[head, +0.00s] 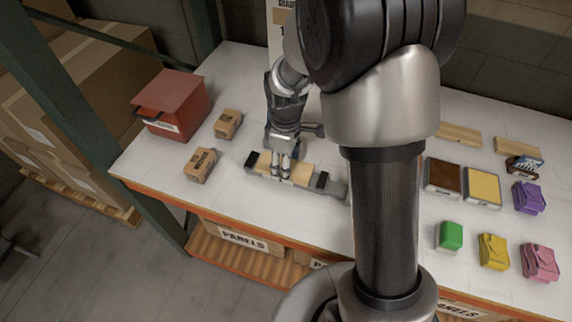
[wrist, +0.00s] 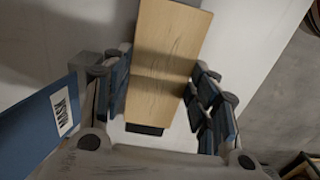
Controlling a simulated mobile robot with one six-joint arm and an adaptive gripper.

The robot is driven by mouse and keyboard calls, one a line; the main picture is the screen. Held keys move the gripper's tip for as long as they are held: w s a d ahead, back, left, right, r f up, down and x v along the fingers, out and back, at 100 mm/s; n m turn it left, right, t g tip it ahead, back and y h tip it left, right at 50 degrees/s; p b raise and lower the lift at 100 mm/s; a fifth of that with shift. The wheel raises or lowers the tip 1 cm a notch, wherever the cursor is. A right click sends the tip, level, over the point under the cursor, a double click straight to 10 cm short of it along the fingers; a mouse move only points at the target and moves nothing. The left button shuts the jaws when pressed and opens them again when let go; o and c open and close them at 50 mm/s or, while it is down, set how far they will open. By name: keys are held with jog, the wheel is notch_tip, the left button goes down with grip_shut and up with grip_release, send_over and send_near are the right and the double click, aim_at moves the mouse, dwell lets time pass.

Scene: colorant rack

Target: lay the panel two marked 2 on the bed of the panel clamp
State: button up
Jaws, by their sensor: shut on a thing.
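A light wooden panel (head: 298,172) is between the fingers of my gripper (head: 281,172), which is shut on it. In the wrist view the panel (wrist: 165,65) runs lengthwise between both fingers (wrist: 163,95). No number 2 is readable on it. The panel clamp (head: 335,188) lies on the bench directly under my gripper, with dark end blocks at both sides of the panel. The panel is at the clamp's bed, between these blocks. I cannot tell whether it touches the bed. My gripper hides part of the panel and clamp.
Two wooden panels (head: 459,134) (head: 517,147) lie at the back right. A red box (head: 172,103) and two brown packages (head: 228,123) (head: 200,165) stand left. Brown and yellow trays (head: 443,177) (head: 482,187) and several coloured items are right. Clear bench lies before the clamp.

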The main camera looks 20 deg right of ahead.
jog(key=shift+f, duration=0.3)
jog(key=shift+f, duration=0.15)
jog(key=o, duration=1.1)
jog(key=s+r+m+t+p, duration=0.1)
jog(key=s+r+m+p, duration=0.2)
jog(key=r, duration=1.5)
jog(key=s+r+m+t, duration=0.1)
jog(key=s+r+m, duration=0.2)
jog(key=s, duration=0.6)
jog(key=s+r+m+t, duration=0.2)
jog(key=s+r+m, duration=0.2)
jog(key=s, duration=0.5)
jog(key=shift+s+r+m+t+p, duration=0.15)
jog(key=shift+s+m+t+p, duration=0.15)
jog(key=shift+m+p, duration=0.1)
jog(key=shift+w, duration=0.1)
